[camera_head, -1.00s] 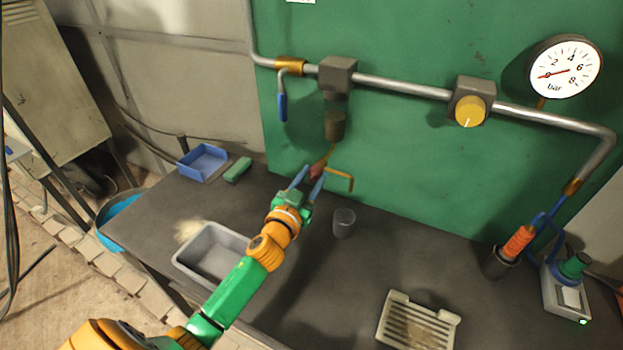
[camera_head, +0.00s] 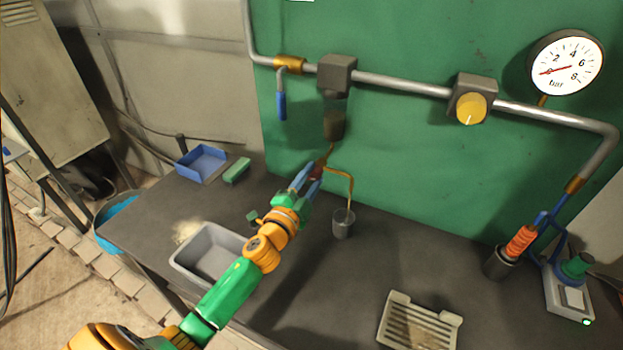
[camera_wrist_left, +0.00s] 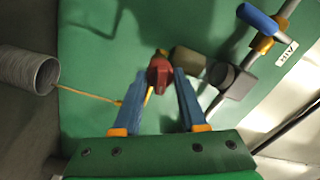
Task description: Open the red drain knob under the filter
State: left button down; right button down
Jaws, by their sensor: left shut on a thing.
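The filter (camera_head: 334,118) hangs under a dark grey block on the pipe, with a murky brown bowl. Below it, the red drain knob (camera_head: 318,171) is partly hidden by my left gripper (camera_head: 311,174). In the left wrist view the red knob (camera_wrist_left: 159,74) sits between the blue fingertips of my left gripper (camera_wrist_left: 160,78), which is shut on it. A thin amber spout bends right from the knob, and an amber line runs down from its end to a grey cup (camera_head: 343,224) on the bench. My right gripper is not in view.
A blue-handled valve (camera_head: 281,105) and a yellow dial (camera_head: 470,109) sit on the pipe, with a gauge (camera_head: 567,63) at right. A grey tray (camera_head: 213,251), a blue tray (camera_head: 202,162), a green sponge (camera_head: 237,170) and a slotted plate (camera_head: 419,321) lie on the bench.

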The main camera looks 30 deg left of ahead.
pick_arm(q)
jog(key=shift+m, duration=1.9)
jog(key=shift+c, duration=2.3)
grip_release()
jog(key=s+b, duration=0.1)
jog(key=s, duration=0.6)
jog(key=shift+d+f+b, duration=0.2)
jog(key=shift+b, duration=0.15)
